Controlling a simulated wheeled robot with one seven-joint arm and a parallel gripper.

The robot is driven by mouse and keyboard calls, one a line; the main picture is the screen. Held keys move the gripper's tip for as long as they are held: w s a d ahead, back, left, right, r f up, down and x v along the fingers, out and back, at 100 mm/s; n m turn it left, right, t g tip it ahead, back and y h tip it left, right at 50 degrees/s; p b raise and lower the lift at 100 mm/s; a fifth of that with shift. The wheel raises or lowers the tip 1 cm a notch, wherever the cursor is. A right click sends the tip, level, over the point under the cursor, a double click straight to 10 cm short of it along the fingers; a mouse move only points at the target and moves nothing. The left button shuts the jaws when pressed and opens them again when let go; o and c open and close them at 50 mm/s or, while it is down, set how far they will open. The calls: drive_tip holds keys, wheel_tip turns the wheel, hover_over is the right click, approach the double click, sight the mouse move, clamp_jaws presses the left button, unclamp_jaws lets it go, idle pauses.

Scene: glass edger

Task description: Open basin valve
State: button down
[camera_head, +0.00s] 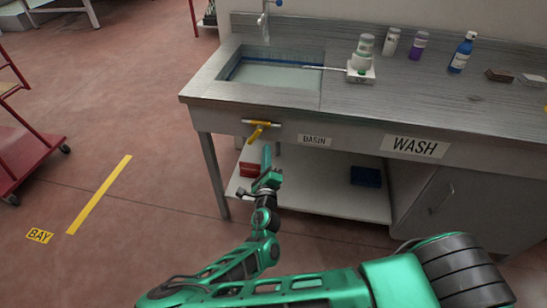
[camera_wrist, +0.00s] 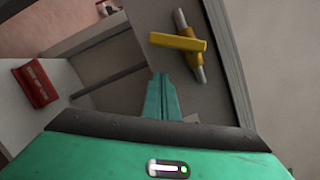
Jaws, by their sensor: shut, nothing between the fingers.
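The basin valve (camera_head: 258,128) is a yellow lever on a grey pipe, fixed to the front of the wash bench below the basin, left of the BASIN label. In the wrist view the yellow lever (camera_wrist: 178,41) lies across the pipe at an angle, ahead of my gripper. My gripper (camera_head: 266,150) is green, shut and empty, just below the valve in the head view. In the wrist view its closed fingertips (camera_wrist: 160,78) point toward the lever with a visible gap and do not appear to touch it.
The basin (camera_head: 275,76) holds water. The lower shelf (camera_head: 310,195) carries a red box (camera_head: 249,169) and a blue box (camera_head: 366,176). Bottles, including a blue one (camera_head: 461,55), stand on the bench top. A red cart (camera_head: 30,150) stands at left; the floor between is clear.

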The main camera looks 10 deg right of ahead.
sight(254, 137)
drive_tip(key=shift+w+a+r, duration=0.2)
drive_tip(key=shift+a+r, duration=0.3)
drive_tip(key=shift+a, duration=0.3)
drive_tip(key=shift+w+a+r, duration=0.15)
drive_tip(key=shift+a+r, duration=0.35)
drive_tip(key=shift+a, duration=0.25)
